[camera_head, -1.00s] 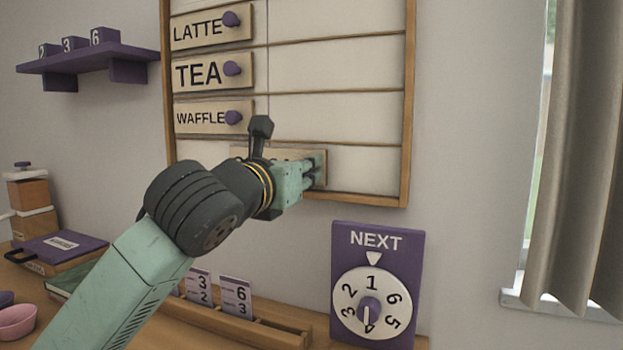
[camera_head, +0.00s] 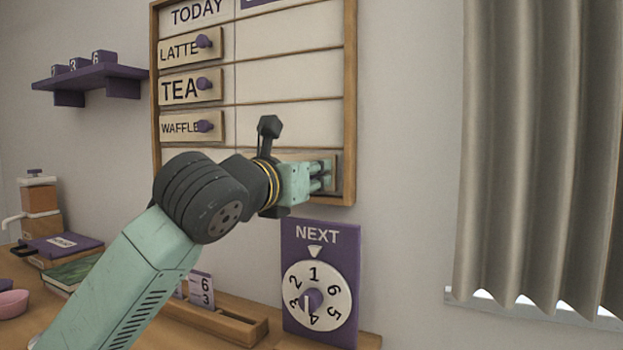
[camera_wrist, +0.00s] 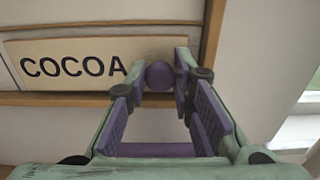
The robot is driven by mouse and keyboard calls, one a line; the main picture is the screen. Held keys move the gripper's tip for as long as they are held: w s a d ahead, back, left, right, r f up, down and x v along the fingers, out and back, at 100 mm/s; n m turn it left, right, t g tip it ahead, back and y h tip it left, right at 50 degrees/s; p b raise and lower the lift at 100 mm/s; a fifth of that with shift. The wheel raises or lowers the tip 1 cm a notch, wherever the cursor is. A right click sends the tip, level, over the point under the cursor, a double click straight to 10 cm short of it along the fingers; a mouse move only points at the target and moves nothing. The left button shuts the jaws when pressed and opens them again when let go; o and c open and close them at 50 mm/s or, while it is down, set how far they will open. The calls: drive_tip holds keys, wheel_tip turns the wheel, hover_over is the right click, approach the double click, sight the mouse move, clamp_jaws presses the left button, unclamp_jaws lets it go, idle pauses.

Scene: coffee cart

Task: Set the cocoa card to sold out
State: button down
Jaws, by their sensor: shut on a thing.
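The cocoa card (camera_wrist: 75,66) is a pale wooden strip with black letters in the wrist view. Its round purple knob (camera_wrist: 160,76) sits at its right end, between my fingertips. In the head view the card (camera_head: 332,158) is in the bottom row of the menu board (camera_head: 350,100), in the right column, its right end close to the frame's right side. My gripper (camera_head: 322,176) is shut on the knob and hides most of the card there. The right column's heading is mostly cut off at the top.
The latte (camera_head: 185,50), tea (camera_head: 180,89) and waffle (camera_head: 180,127) cards are in the left column under TODAY. A purple NEXT dial (camera_head: 318,285) stands below the board. A curtain (camera_head: 540,150) hangs at the right. The counter holds a wooden rack (camera_head: 225,322).

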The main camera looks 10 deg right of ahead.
drive_tip(key=shift+s+d, duration=0.25)
drive_tip(key=shift+d, duration=0.1)
drive_tip(key=c, duration=1.4)
unclamp_jaws()
drive_tip(key=shift+d, duration=0.15)
drive_tip(key=shift+s+a, duration=0.4)
drive_tip(key=shift+a, duration=0.05)
drive_tip(key=v, duration=1.1)
